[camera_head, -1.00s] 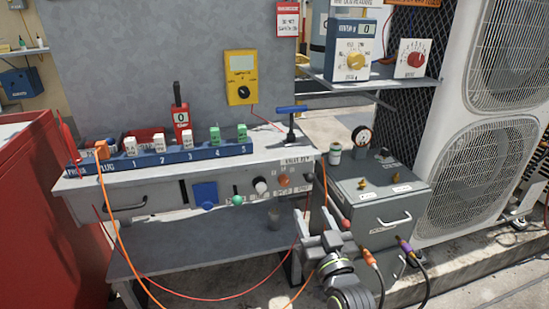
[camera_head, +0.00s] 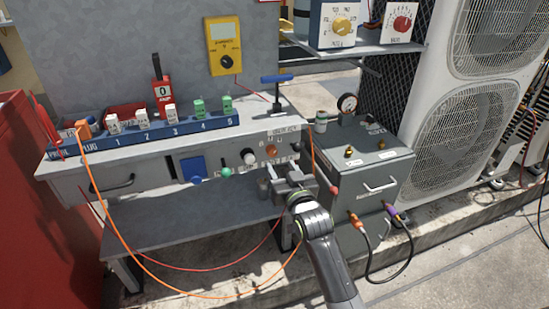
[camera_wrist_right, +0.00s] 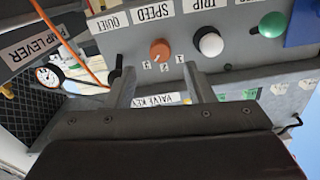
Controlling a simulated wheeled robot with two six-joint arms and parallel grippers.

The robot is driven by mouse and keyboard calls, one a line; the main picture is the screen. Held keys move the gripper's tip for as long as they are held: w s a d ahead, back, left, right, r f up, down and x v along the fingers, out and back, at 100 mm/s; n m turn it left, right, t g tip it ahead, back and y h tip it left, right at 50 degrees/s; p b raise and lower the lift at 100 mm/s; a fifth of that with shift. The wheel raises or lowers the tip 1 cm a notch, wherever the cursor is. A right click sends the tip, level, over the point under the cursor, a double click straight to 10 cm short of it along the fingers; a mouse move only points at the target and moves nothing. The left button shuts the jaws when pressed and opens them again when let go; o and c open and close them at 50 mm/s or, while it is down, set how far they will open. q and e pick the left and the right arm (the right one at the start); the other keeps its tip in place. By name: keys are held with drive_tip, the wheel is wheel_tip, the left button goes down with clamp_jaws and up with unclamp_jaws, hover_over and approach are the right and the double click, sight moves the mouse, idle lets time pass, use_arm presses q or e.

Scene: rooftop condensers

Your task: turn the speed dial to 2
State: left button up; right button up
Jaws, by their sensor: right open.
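The orange speed dial (camera_head: 271,150) is on the front panel of the grey bench. My right gripper (camera_head: 283,172) is open and empty, just in front of and below the dial. In the wrist view its two fingertips (camera_wrist_right: 158,70) are spread on either side of the dial's line, apart from it. My left gripper is not in view.
A white knob (camera_head: 248,156) and a green button (camera_head: 227,171) sit left of the dial. A grey box (camera_head: 362,190) with a gauge stands close on the right. An orange cable (camera_head: 120,240) hangs before the bench. A red cabinet (camera_head: 45,220) is at left.

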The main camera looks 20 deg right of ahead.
sight(273, 153)
drive_tip(key=w+b, duration=0.1)
drive_tip(key=w, duration=0.4)
drive_tip(key=shift+w+a, duration=0.1)
drive_tip(key=shift+w, duration=0.05)
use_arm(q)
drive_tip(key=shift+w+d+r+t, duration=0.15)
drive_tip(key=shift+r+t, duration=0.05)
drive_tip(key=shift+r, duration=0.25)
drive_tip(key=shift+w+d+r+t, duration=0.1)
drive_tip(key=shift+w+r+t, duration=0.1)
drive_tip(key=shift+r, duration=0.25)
use_arm(e)
drive_tip(key=shift+w, duration=0.5)
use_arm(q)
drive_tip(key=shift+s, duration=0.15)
use_arm(e)
drive_tip(key=shift+c, duration=0.5)
drive_tip(key=c, duration=0.9)
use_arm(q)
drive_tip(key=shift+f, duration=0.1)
